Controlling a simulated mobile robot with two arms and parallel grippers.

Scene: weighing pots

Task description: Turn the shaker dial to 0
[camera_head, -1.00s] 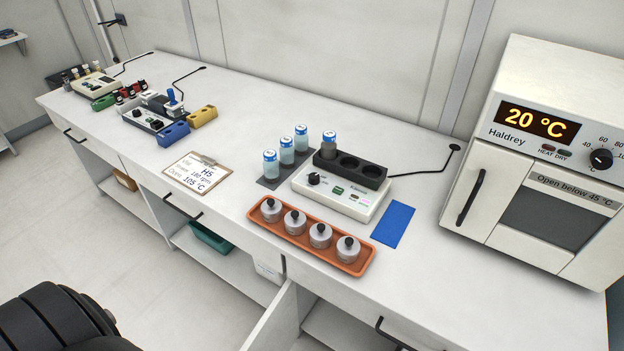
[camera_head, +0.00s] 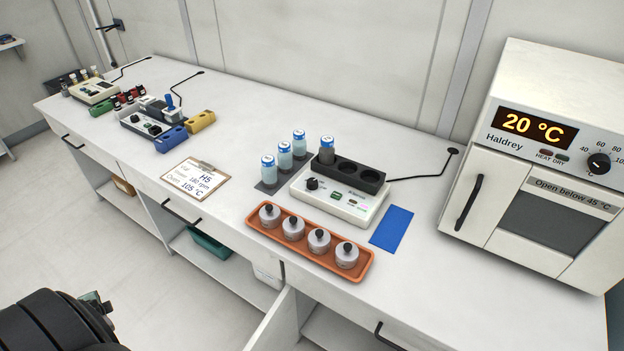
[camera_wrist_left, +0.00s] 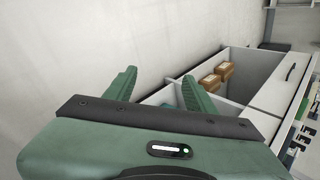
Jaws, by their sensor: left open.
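The likely shaker (camera_head: 345,205) is a white box in the middle of the worktop with a black block of round wells on it. Its black dial (camera_head: 312,184) is on the left of its front face; its setting is too small to read. One blue-capped bottle (camera_head: 326,152) stands in the block's left well. My left gripper (camera_wrist_left: 160,85) is open and empty, its green fingers spread over the floor side of the bench, far from the dial. Only a green bit of it shows at the lower left of the head view (camera_head: 97,304). My right gripper is out of view.
An orange tray (camera_head: 250,224) with several lidded pots lies before the shaker. Several blue-capped bottles (camera_head: 284,155) stand left of it, a blue mat (camera_head: 391,228) right. A clipboard (camera_head: 197,180) and other devices (camera_head: 148,125) are further left; an oven (camera_head: 545,150) stands right.

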